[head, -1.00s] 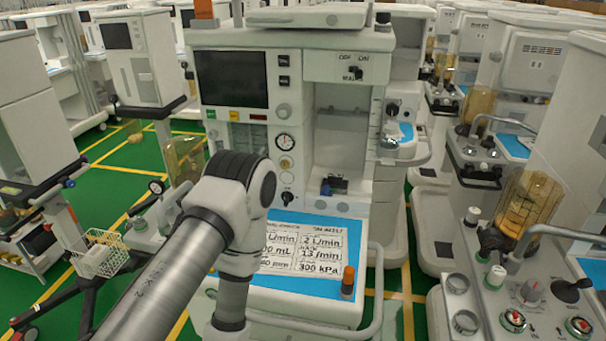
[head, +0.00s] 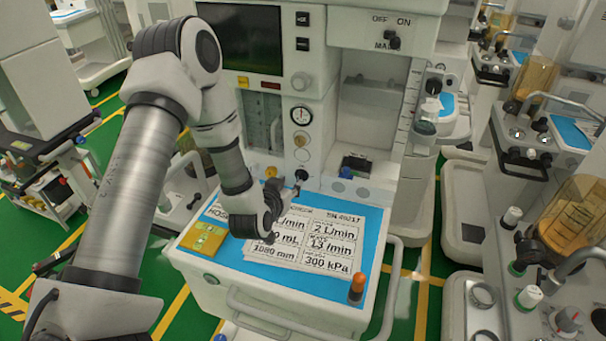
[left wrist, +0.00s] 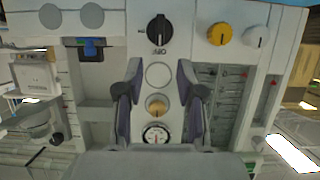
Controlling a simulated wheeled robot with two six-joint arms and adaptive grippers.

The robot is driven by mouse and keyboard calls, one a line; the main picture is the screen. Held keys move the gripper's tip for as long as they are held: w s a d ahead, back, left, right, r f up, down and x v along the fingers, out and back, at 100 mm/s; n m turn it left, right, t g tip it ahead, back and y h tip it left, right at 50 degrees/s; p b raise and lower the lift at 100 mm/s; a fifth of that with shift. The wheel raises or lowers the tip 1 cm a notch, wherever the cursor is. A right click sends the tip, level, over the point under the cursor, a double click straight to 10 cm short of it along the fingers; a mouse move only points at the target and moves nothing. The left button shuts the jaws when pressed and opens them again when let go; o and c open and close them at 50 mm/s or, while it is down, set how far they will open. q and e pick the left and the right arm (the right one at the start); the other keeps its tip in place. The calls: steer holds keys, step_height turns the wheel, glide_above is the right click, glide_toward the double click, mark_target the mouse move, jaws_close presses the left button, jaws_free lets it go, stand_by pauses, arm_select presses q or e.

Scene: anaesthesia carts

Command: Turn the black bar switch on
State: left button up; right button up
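The black bar switch (left wrist: 159,30) is a round black knob with a raised bar, on the white machine's front panel. The wrist picture is upside down. The bar looks vertical, with small lettering beside and below it in that view. In the head view the switch (head: 301,175) shows small, just beyond my left gripper (head: 284,190). In the left wrist view my left gripper (left wrist: 160,95) is open and empty, its two fingers apart, with the switch beyond their tips and not touched. My right gripper is not in view.
A pressure gauge (head: 301,116) sits above the switch. A yellow knob (left wrist: 220,34) and a white knob (left wrist: 256,37) are beside it. Another black switch (head: 392,39) marked OFF, ON is higher up. Below is a blue worktop (head: 372,225) with cards and an orange-capped item (head: 357,288).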

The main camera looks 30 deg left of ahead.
mark_target(298, 175)
arm_select(q)
steer(key=p+x, duration=0.1)
steer(key=x, duration=0.6)
steer(key=shift+w+a+p, duration=0.1)
steer(key=shift+w+p, duration=0.05)
steer(key=shift+p, duration=0.15)
steer(key=shift+r, duration=0.2)
jaws_close()
